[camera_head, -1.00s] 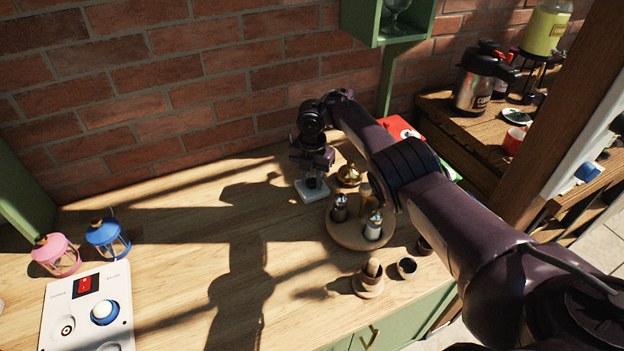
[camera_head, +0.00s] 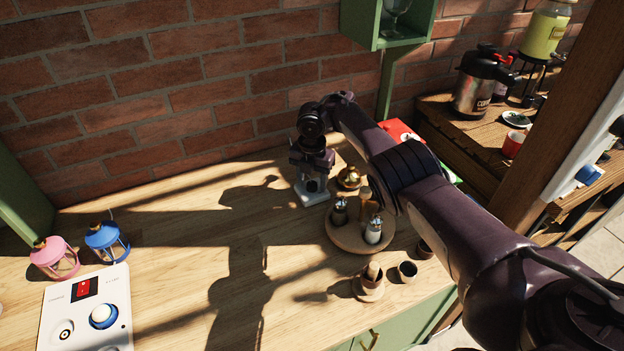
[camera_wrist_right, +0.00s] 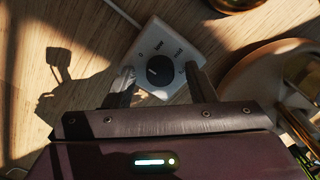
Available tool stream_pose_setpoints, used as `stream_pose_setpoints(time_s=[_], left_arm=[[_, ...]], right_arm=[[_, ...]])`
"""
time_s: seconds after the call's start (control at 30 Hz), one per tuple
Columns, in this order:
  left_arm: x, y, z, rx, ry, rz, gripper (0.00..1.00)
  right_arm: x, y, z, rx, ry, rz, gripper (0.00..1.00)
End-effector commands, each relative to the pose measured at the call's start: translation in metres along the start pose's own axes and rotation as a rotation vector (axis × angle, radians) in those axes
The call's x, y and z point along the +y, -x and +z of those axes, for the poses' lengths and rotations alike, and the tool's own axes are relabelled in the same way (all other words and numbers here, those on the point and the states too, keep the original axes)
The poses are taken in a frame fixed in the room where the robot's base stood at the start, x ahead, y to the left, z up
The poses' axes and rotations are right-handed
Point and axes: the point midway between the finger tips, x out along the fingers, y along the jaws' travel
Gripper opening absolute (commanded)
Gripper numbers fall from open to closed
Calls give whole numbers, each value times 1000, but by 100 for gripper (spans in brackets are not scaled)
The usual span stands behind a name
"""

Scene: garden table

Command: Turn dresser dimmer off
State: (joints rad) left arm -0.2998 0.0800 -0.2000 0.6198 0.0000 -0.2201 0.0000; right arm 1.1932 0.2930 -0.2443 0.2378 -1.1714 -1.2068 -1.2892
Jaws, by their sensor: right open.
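The dresser dimmer is a small white box (camera_head: 314,198) on the wooden top, below my right gripper (camera_head: 312,184) in the head view. In the right wrist view the dimmer (camera_wrist_right: 181,44) shows its round black knob (camera_wrist_right: 160,70) with small marks around it. My right gripper (camera_wrist_right: 159,74) is open, with one finger on each side of the knob. I cannot tell whether the fingers touch it. My left gripper is not in view.
Right of the dimmer, a round wooden tray (camera_head: 345,235) holds shakers, with a brass pot (camera_head: 349,177) behind. A white control panel (camera_head: 60,325) and pink (camera_head: 54,258) and blue (camera_head: 107,243) lanterns stand at left. The brick wall is behind. The middle of the top is clear.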

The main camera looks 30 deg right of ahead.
Motion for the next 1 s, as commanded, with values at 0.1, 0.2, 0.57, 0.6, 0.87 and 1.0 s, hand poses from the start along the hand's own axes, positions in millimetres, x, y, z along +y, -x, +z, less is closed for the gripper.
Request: stream_pose_setpoints(time_s=[0.1,0.2,0.57,0.6,0.87,1.0], left_arm=[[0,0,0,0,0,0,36],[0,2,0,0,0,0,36],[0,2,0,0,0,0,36],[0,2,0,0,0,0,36],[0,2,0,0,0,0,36],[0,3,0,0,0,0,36]], right_arm=[[0,4,0,0,0,1,50],[1,16,0,0,0,2,50],[0,71,1,0,-1,2,50],[0,74,0,0,-1,1,50],[0,78,0,0,0,0,50],[0,78,0,0,0,0,50]])
